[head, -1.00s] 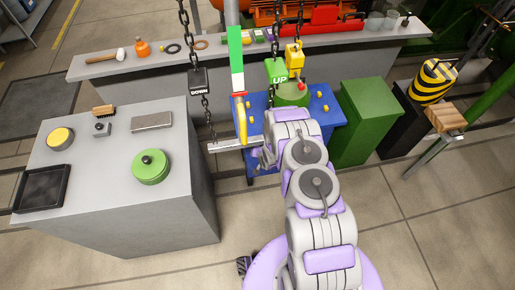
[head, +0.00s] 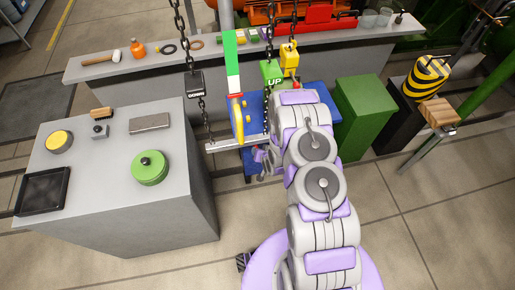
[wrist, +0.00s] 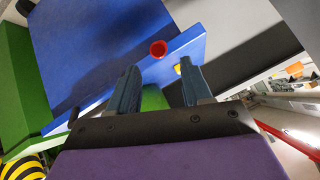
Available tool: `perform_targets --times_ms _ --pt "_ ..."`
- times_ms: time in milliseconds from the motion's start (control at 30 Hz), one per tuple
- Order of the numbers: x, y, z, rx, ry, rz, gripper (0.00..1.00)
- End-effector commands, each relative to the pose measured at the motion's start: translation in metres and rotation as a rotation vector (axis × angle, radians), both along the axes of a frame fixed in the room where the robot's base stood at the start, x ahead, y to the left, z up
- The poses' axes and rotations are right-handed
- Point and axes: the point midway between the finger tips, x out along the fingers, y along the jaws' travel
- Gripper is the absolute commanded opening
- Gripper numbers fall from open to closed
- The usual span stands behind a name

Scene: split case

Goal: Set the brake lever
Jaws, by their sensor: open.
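A blue casing (head: 254,104) with yellow studs stands past the near bench, partly behind my arm. In the wrist view, the blue casing (wrist: 105,40) fills the upper middle. A red round knob (wrist: 158,49) shows at its edge, beyond my fingertips; I cannot tell whether it is the brake lever's end. My gripper (wrist: 160,86) is open, with a gap between its two fingers and nothing visibly held. The knob is apart from the fingers in the picture. In the head view my own arm mostly hides the gripper and the casing's right side.
Chains with a dark block (head: 195,82) and a green UP block (head: 271,73) hang near my arm. A green box (head: 360,117) stands to the right. The grey bench (head: 120,215) at left holds a green round lid (head: 150,167). Floor at the lower right is clear.

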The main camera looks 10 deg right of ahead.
Motion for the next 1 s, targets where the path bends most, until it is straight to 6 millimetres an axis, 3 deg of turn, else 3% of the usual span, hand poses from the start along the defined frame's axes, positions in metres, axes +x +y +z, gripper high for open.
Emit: perform_targets --times_ms 200,400,1000 --pt "-0.029 -0.004 0.026 0.001 0.005 -0.001 0.49" --pt "-0.041 -0.006 0.041 0.000 -0.002 -0.001 0.49" --pt "-0.044 -0.008 0.050 -0.010 0.010 0.005 0.48"
